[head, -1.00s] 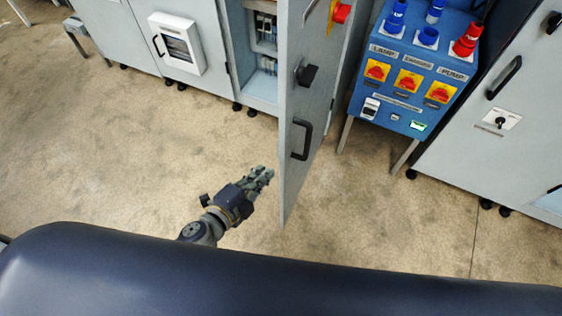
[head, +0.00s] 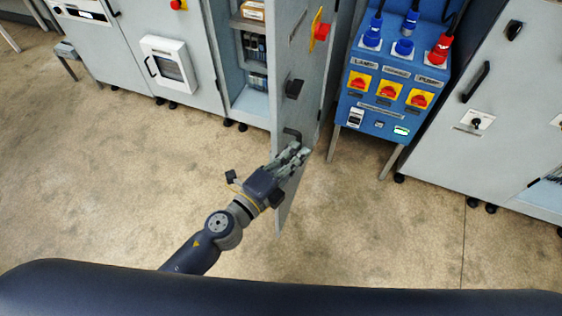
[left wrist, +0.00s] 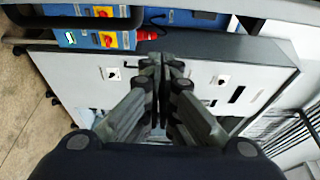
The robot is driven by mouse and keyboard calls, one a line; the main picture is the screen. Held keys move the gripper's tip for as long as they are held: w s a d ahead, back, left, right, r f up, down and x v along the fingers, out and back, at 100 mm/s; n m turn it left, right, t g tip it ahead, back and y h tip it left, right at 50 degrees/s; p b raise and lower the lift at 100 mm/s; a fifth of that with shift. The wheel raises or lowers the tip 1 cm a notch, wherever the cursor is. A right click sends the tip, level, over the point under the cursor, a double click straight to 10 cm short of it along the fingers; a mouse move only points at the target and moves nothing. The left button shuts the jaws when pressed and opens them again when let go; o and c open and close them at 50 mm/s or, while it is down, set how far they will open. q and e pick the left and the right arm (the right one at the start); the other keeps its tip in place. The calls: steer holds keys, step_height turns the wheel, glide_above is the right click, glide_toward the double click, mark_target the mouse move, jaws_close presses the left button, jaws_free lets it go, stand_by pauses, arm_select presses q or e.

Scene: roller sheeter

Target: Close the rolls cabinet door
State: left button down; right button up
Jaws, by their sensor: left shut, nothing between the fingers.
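The grey cabinet door (head: 287,203) stands open in the head view, swung out from the cabinet with the shelves (head: 252,60). My right gripper is not in view.
A blue power box (head: 388,80) on legs, with plugs and red switches, stands right of the door. Another grey cabinet (head: 475,110) is further right. A white panel box (head: 169,65) is on the left cabinet front. Open floor (head: 110,180) lies left of my arm.

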arm_select(q)
steer(key=shift+w+a, duration=0.45)
steer(key=shift+a, duration=0.4)
steer(key=shift+w+a, duration=0.45)
steer(key=shift+a, duration=0.4)
